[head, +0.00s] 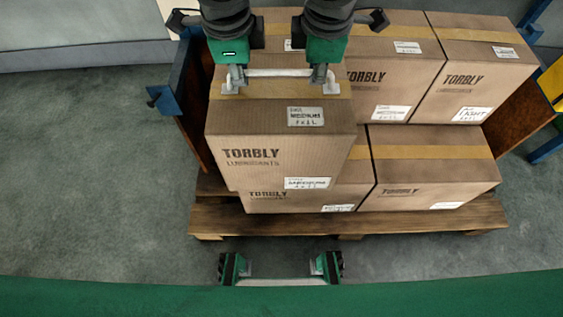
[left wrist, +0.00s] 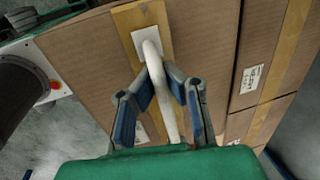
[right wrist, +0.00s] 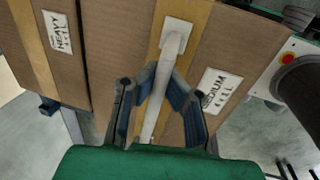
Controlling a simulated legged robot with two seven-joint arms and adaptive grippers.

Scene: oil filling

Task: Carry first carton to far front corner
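The first carton (head: 275,155) is a brown TORBLY box with a tan tape strip and a MEDIUM label. It is at the front left of the stack, overlapping the lower front-left carton (head: 340,200) in the head view; I cannot tell the gap below it. A white bar handle (head: 280,73) spans its top. My left gripper (head: 236,80) and right gripper (head: 320,77) are at the two ends of this bar. The left wrist view shows fingers (left wrist: 160,85) closed around the white bar. The right wrist view shows the same for the right fingers (right wrist: 160,85).
More TORBLY cartons stand to the right, at the back (head: 395,75) and lower front right (head: 430,180). They rest on a wooden pallet (head: 400,220). A blue-framed wooden side panel (head: 185,100) stands close to the carton's left. Bare grey floor (head: 90,160) lies left.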

